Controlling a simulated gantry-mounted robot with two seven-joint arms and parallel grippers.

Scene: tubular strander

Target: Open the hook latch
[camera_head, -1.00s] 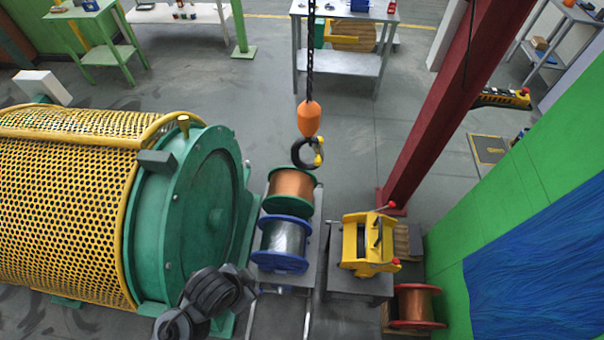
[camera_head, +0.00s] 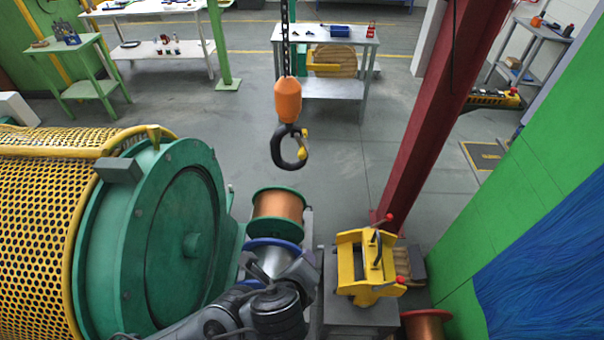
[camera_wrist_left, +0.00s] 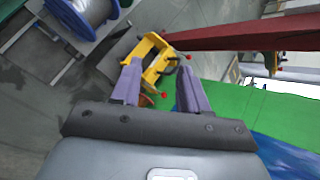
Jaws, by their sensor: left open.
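A black hook (camera_head: 283,152) hangs from an orange block (camera_head: 287,101) on a chain. Its yellow latch (camera_head: 303,145) is on the right side of the hook; I cannot make out whether it is shut. My left arm comes in from the bottom of the head view, and its wrist is over the blue-flanged spool, below and well apart from the hook. The left wrist view shows my left gripper (camera_wrist_left: 157,86) with its two purple-grey fingers apart and nothing between them. The hook is not in the wrist view. My right gripper is not in view.
A green drum with a yellow mesh guard (camera_head: 46,190) fills the left. A copper spool (camera_head: 277,213) stands below the hook. A yellow device (camera_head: 361,266), a red column (camera_head: 426,120) and a green wall are to the right. Floor around the hook is clear.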

